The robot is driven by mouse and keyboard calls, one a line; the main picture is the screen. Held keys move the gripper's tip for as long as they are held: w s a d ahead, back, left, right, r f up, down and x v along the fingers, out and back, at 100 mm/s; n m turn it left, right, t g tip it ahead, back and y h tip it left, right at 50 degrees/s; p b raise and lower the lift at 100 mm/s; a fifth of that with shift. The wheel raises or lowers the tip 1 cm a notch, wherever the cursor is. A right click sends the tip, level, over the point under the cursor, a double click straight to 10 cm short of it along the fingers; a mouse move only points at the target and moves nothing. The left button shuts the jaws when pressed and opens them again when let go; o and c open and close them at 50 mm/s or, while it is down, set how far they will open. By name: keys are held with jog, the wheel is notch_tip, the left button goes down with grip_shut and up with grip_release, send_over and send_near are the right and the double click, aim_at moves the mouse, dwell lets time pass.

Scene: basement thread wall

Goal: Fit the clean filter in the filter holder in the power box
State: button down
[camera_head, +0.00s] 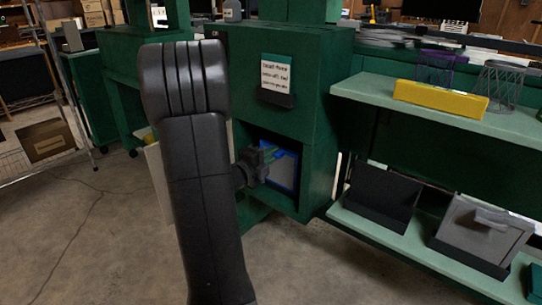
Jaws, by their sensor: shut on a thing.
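The power box (316,120) is a dark green cabinet with a square opening low in its front and a small sign above. In the opening is a pale grey panel with bright blue edges, which I take as the clean filter (287,172). My gripper (268,156) is at the left of this panel, shut on it near its upper left part. The fingers are small and partly hidden by the wrist. I cannot tell the filter holder apart from the blue edging, nor how deep the filter sits.
An open door (158,180) stands left of the opening, partly behind my arm. On the right, a lower shelf (410,240) bears a black tray (383,193) and a grey panel with a tab (480,235). A yellow box (440,98) lies on the upper shelf. The floor at left is mostly clear.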

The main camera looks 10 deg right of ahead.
jog(key=shift+f, duration=0.3)
jog(key=shift+r, duration=0.1)
jog(key=c, duration=1.4)
grip_release()
jog(key=shift+o, duration=0.2)
jog(key=p+v, duration=0.2)
jog(key=v, duration=1.1)
jog(key=shift+s+a, duration=0.25)
jog(key=shift+a, duration=0.05)
